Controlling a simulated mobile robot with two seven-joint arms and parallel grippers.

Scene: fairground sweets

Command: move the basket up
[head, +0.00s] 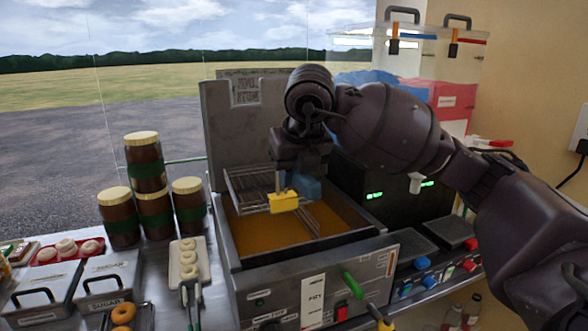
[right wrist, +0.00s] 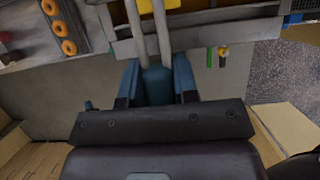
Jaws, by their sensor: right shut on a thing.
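The wire basket (head: 250,186) is at the opening of the grey fryer (head: 275,285), over the orange-brown oil (head: 255,232). Its mesh shows near the rim height at the back left; I cannot tell whether its bottom touches the oil. My right gripper (head: 300,186) reaches in from the right above the fryer. In the right wrist view, its blue fingers (right wrist: 157,88) are closed on the blue-grey basket handle (right wrist: 157,76), from which two pale rods run up. A yellow piece (head: 283,201) shows beside the gripper. My left gripper is not in view.
Several brown jars (head: 153,212) stand left of the fryer, beside a tray of pale rings (head: 189,262). Sugar bins (head: 107,283) are at the lower left. A dark appliance (head: 400,195) and a control panel (head: 430,270) are to the right. Air above the fryer's left is clear.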

